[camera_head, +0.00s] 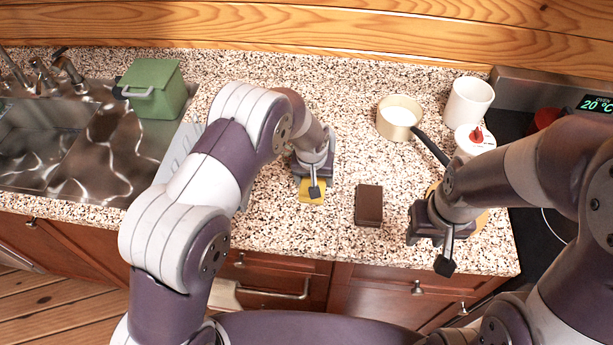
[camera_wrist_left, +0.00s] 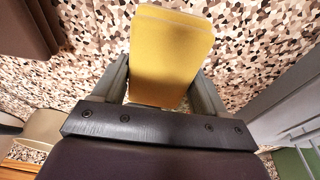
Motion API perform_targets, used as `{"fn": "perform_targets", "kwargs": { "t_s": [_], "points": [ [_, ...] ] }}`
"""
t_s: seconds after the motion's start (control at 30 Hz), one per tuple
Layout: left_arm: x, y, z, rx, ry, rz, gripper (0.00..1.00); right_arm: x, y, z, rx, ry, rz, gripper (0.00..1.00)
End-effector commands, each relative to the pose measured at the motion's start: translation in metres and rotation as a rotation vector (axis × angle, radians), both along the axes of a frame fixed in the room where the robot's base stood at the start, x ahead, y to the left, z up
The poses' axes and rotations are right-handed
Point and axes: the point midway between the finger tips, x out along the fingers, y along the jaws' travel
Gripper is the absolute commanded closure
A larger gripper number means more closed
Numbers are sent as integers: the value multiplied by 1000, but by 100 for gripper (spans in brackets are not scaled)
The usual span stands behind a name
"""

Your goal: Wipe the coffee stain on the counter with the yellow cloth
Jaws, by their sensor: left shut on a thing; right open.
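The yellow cloth (camera_head: 312,192) is on the speckled counter (camera_head: 270,215) beneath my left gripper (camera_head: 313,183). In the left wrist view the cloth (camera_wrist_left: 170,55) looks like a thick, rounded yellow pad between the two fingers, and my left gripper (camera_wrist_left: 160,95) is shut on it. Whether the cloth touches the counter is hard to tell. My right gripper (camera_head: 436,235) is open over the right part of the counter, right of a dark brown block. I cannot make out the coffee stain against the speckled pattern; it may be hidden by my arms or the cloth.
The dark brown block (camera_head: 368,206) stands between my grippers. A green box (camera_head: 155,88) stands by the sink (camera_head: 80,150).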

Motion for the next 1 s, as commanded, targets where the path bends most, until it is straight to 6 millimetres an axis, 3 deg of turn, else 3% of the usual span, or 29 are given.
{"fn": "perform_targets", "kwargs": {
  "t_s": [0.3,0.47,1.0],
  "points": [
    [-1,-28,-2,0,-1,-4,76,0,0,-10,0,0,0,58],
    [-1,-34,-1,0,-1,-1,76,0,0,-11,0,0,0,58],
    [0,8,0,1,0,0,76,0,0,-3,0,0,0,58]
  ]
}}
